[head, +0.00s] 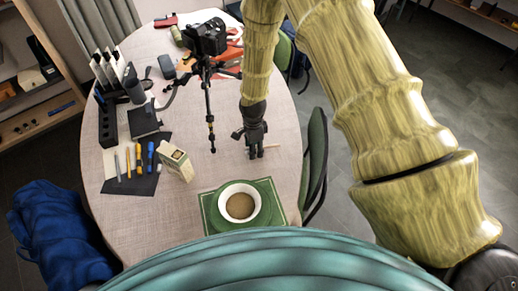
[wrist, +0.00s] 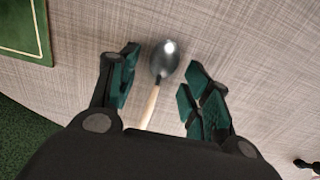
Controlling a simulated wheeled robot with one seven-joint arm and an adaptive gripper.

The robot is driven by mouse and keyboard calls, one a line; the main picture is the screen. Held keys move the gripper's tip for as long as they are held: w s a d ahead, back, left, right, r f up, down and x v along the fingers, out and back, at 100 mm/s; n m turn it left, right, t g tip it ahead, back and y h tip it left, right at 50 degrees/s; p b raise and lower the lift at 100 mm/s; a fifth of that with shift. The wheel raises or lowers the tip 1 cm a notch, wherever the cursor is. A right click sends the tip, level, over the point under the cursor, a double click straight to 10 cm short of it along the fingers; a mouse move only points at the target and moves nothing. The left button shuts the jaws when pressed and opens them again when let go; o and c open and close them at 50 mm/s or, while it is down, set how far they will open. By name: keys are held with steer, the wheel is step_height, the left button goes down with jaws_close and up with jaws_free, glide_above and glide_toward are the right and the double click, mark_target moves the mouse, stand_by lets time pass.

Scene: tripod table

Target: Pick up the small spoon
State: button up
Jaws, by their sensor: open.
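The small spoon (wrist: 165,60) lies on the table in the wrist view, with a shiny metal bowl and a pale wooden handle. The bowl points away from my gripper, and the handle's lower end is hidden behind my gripper's body. My gripper (wrist: 160,82) is open, with one dark green-padded finger on each side of the spoon and a gap to both. In the head view my gripper (head: 254,152) is low over the right part of the table. A bit of the spoon's pale handle (head: 272,146) shows just right of it; its bowl is hidden there.
A green tray (head: 208,218) with a bowl of brown liquid (head: 240,203) stands at the near edge. A camera on a tripod (head: 208,75) stands behind. A green chair (head: 316,160) is by the right edge.

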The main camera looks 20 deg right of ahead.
steer(key=c, duration=0.9)
steer(key=shift+r, duration=0.1)
